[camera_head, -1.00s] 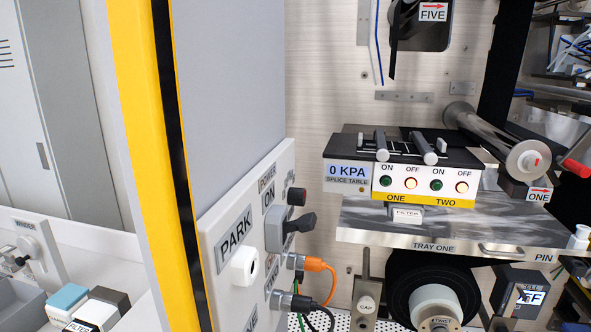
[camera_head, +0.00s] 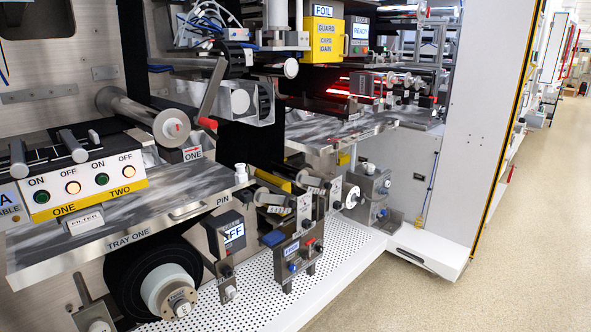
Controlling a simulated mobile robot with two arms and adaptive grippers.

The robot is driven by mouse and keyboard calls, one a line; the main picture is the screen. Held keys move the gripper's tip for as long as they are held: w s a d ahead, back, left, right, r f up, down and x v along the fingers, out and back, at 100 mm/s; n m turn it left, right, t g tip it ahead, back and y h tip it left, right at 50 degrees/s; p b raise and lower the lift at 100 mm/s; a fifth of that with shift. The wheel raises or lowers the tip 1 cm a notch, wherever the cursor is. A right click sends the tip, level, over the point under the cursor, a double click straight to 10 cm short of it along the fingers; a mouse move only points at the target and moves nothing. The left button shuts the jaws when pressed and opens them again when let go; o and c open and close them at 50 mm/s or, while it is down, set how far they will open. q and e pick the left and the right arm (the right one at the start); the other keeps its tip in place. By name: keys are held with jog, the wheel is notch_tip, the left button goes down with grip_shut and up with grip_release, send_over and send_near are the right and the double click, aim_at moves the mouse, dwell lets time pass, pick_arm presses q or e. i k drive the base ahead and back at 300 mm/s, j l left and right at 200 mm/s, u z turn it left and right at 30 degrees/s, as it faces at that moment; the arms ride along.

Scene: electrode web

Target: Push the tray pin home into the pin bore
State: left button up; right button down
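The tray pin (camera_head: 241,173) is a small white capped piece. It stands upright at the right end of the tray labelled TRAY ONE (camera_head: 140,212), just above the PIN label (camera_head: 223,201). The pin bore is not distinguishable; how deep the pin sits cannot be told. The tray has a metal handle (camera_head: 188,211) on its front edge. Neither of my grippers is in view.
The splice table box (camera_head: 80,180) with lit buttons stands on the tray. A roller marked ONE (camera_head: 171,127) and a red-handled crank (camera_head: 208,123) are behind the pin. Below are a reel (camera_head: 168,289) and several knobbed blocks. Floor is clear at right.

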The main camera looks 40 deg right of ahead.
aim_at(240, 169)
jog(key=z, duration=1.05)
